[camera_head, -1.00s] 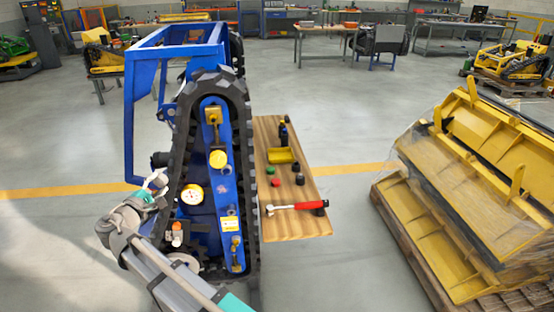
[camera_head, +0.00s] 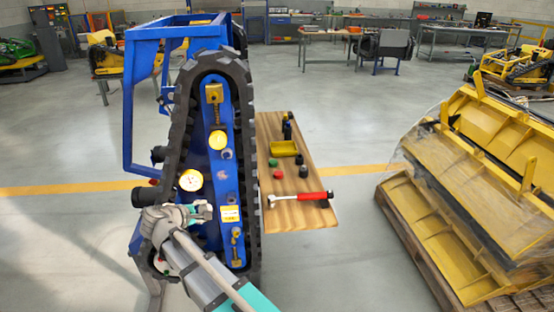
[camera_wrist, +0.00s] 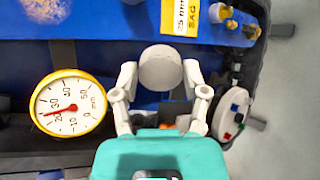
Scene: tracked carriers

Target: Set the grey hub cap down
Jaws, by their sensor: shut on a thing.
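The grey hub cap (camera_wrist: 160,67) is a rounded pale grey piece between the fingertips of my gripper in the wrist view. My gripper (camera_head: 204,212) is shut on it, in front of the blue side frame (camera_head: 219,178) of the tracked carrier in the head view. It is below the round dial gauge (camera_head: 190,180) and left of the yellow label (camera_head: 230,214). In the wrist view, the dial (camera_wrist: 70,105) is left of the cap and the label (camera_wrist: 180,17) is above it. I cannot tell whether the cap touches the frame.
A wooden bench top (camera_head: 300,214) right of the track holds a yellow tray (camera_head: 284,149), a red-handled tool (camera_head: 301,196) and small green, red and black pieces. Yellow metal parts on a pallet (camera_head: 480,185) stand at the right. Open floor lies between.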

